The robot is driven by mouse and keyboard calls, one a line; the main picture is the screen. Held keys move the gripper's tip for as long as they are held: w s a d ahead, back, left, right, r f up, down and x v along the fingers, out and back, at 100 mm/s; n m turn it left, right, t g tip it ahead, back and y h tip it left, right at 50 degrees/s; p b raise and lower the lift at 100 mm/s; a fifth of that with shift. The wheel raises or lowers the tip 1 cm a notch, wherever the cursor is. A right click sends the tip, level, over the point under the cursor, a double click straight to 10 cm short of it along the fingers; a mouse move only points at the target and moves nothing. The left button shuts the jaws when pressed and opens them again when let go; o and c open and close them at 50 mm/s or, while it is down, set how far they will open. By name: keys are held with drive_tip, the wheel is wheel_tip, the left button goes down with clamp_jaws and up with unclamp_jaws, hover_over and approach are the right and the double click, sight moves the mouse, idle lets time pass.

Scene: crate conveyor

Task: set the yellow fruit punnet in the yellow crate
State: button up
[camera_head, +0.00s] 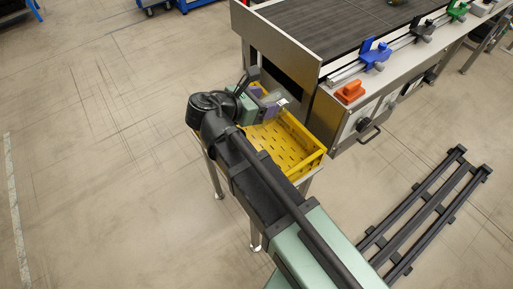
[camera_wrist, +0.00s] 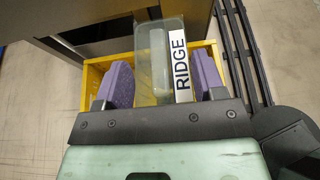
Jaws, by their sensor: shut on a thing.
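A see-through punnet (camera_wrist: 152,50) with a white label reading "RIDGE" is between the purple fingers of my gripper (camera_wrist: 163,84). My gripper is shut on it. The punnet has a pale yellowish look, but I cannot tell its tint from the yellow behind it. The yellow crate (camera_head: 305,163) stands on a small stand, and its slotted floor shows bare at the front. In the head view my gripper (camera_head: 264,103) is over the crate's far end. The crate (camera_wrist: 93,73) lies below and behind the punnet in the wrist view. The gap between punnet and crate floor is unclear.
The conveyor (camera_head: 318,22) with its metal side panel stands just beyond the crate. An orange clamp (camera_head: 350,92) and a blue clamp (camera_head: 374,55) sit along its edge. A dark slatted pallet (camera_head: 425,215) lies on the floor at right. The floor at left is clear.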

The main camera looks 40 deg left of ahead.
wheel_tip(320, 180, down, 20)
drive_tip(key=b, duration=1.9)
drive_tip(key=shift+f, duration=0.2)
drive_tip(key=o, duration=0.9)
drive_tip(key=shift+r, duration=0.25)
drive_tip(key=p+v, duration=0.2)
drive_tip(key=v, duration=0.2)
drive_tip(key=p+v, duration=0.2)
drive_tip(key=v, duration=0.2)
drive_tip(key=p+v, duration=0.2)
drive_tip(key=v, duration=0.2)
drive_tip(key=shift+a+r, duration=0.1)
drive_tip(key=shift+r, duration=0.3)
